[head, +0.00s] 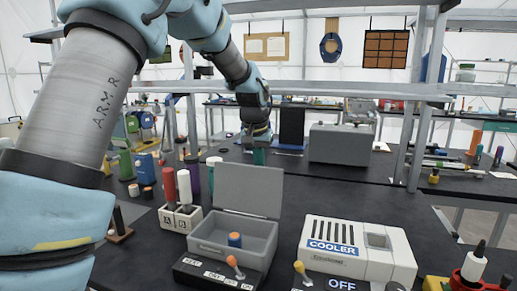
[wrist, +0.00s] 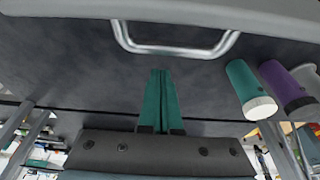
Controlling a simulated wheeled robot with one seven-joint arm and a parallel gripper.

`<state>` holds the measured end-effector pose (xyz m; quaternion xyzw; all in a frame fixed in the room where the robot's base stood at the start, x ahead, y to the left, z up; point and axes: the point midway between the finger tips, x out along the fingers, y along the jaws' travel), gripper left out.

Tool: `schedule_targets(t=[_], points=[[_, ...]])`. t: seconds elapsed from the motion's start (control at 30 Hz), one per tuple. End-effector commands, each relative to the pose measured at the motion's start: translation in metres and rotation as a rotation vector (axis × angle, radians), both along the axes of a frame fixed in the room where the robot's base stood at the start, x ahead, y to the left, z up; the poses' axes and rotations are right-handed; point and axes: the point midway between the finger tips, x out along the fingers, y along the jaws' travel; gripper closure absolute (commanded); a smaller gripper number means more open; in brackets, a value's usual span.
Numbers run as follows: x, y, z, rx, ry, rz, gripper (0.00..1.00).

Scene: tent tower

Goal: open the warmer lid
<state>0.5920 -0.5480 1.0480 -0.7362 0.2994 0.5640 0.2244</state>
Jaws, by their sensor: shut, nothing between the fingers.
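The warmer (head: 220,240) is a grey box in the head view, left of the white cooler. Its lid (head: 250,188) stands open, nearly upright at the back of the box. In the wrist view the fingers (wrist: 161,75) point toward a metal handle (wrist: 175,50) on a grey panel, apparently the lid's far side. The fingertips are apart from the handle.
A rack (head: 180,218) with red and white tubes is left of the warmer. The cooler (head: 350,250) is to its right. A shelf post (head: 420,110) stands further right.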

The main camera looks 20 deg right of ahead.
Motion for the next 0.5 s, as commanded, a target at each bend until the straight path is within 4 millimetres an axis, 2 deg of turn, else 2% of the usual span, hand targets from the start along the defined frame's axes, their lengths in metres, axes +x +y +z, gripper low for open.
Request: schedule_targets(t=[0.03,0.13,0.5], points=[[-0.007,0.007,0.013,-0.002,-0.004,0.000,1.00],[-0.016,0.016,0.017,-0.001,-0.003,0.000,1.00],[-0.026,0.025,0.019,-0.002,-0.001,0.001,1.00]])
